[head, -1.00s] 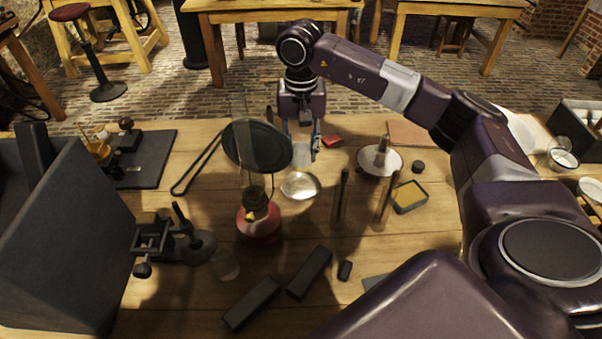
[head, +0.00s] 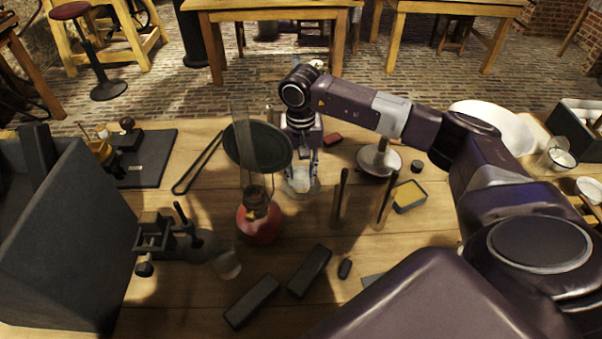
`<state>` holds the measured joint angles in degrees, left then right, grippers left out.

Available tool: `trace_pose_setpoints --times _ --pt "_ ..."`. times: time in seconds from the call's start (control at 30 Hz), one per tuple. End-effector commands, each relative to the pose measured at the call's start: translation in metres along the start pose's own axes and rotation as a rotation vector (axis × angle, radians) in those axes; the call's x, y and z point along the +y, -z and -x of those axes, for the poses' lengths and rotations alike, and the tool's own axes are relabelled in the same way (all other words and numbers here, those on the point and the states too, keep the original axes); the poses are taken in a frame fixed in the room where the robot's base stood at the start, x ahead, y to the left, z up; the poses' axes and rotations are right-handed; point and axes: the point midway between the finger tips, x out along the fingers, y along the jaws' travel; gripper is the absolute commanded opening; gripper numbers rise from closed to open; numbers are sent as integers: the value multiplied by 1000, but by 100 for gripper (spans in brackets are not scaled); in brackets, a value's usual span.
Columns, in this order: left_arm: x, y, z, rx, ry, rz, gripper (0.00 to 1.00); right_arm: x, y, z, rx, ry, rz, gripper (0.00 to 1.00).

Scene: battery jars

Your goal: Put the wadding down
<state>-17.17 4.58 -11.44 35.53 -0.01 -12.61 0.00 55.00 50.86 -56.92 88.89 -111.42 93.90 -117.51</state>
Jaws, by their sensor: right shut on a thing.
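My right gripper (head: 301,180) points down behind the red-based lamp, at the middle of the table. It is shut on the wadding (head: 300,184), a small whitish piece between its fingertips. The wadding is low over a round, clear glass dish (head: 316,190). The fingers hide part of the dish, and I cannot tell whether the wadding touches it. My left gripper is not in view.
The red lamp (head: 259,224) with its tall glass stands just in front and to the left. A dark round paddle (head: 256,148) is behind it. Upright dark rods (head: 340,195) and a white-based stand (head: 379,160) are to the right. Dark blocks (head: 310,270) lie in front.

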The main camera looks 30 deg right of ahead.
Motion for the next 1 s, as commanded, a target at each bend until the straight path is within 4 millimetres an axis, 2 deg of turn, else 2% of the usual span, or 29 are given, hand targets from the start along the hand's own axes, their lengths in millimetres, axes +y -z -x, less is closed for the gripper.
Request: trace_pose_setpoints --times 0.03,0.2,0.47,0.57,0.6,0.67,1.0 --pt "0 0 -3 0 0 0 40 0 0 -2 0 0 0 30" --pt "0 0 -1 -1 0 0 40 0 0 -1 0 0 0 47" --pt "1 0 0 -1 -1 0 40 0 0 0 0 0 0 47" --pt "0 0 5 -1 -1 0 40 0 0 5 0 0 0 47" --pt "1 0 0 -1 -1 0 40 0 1 8 2 2 0 47" --pt "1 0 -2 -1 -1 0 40 -1 1 18 4 4 0 47" --pt "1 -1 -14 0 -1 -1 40 -1 1 90 4 3 -1 47"
